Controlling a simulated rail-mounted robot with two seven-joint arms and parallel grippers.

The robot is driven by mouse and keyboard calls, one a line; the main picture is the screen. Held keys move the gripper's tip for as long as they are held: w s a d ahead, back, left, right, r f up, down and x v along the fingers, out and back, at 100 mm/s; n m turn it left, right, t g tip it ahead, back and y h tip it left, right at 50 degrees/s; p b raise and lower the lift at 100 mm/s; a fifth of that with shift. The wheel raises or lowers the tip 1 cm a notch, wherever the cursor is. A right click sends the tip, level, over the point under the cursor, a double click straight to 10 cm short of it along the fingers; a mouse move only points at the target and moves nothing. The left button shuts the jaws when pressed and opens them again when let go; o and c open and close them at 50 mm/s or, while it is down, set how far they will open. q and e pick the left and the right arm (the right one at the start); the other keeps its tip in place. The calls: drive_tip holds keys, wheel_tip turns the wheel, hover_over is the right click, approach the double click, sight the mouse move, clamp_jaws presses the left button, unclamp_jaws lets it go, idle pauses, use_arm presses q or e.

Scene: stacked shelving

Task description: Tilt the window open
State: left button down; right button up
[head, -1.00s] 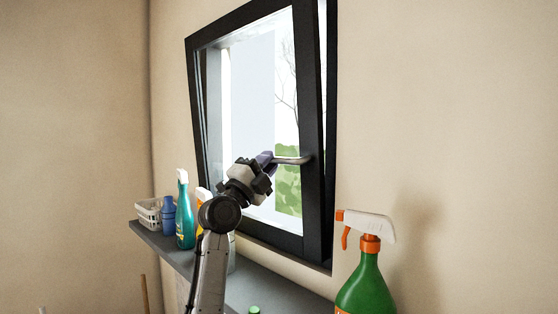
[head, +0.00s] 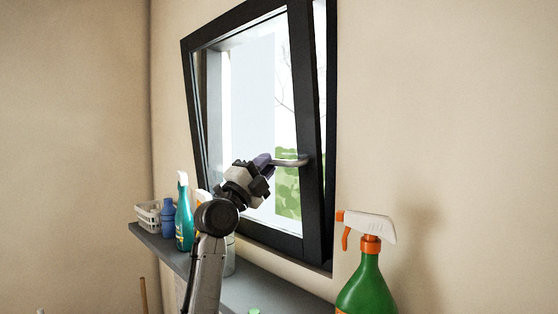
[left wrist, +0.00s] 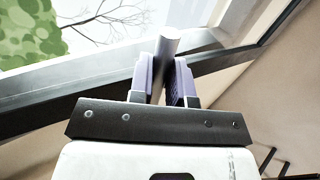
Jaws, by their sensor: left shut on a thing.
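The window (head: 311,200) has a dark frame. Its sash is tilted inward at the top, with a gap at the top and along the sides, widest at the top. A silver handle (head: 293,162) sticks out level to the left from the sash's right side. My left gripper (head: 266,162) is shut on the free end of the handle. In the left wrist view the purple finger pads (left wrist: 163,80) stand on either side of the handle bar (left wrist: 166,48). My right gripper is not in view.
A grey shelf (head: 262,290) runs below the window. It holds a white basket (head: 148,213), a blue bottle (head: 168,217) and a teal spray bottle (head: 184,215). A green spray bottle (head: 367,285) with an orange and white head stands at the front right.

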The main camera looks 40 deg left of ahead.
use_arm(q)
drive_tip(key=shift+s+a+f+b, duration=0.1)
drive_tip(key=shift+s+f+b, duration=0.2)
drive_tip(key=shift+f+b, duration=0.1)
idle(0.6)
drive_tip(key=c, duration=1.1)
unclamp_jaws()
drive_tip(key=shift+s+r, duration=0.1)
drive_tip(key=shift+r, duration=0.05)
drive_tip(key=shift+o, duration=0.2)
drive_tip(key=b+v, duration=0.5)
drive_tip(key=v, duration=0.2)
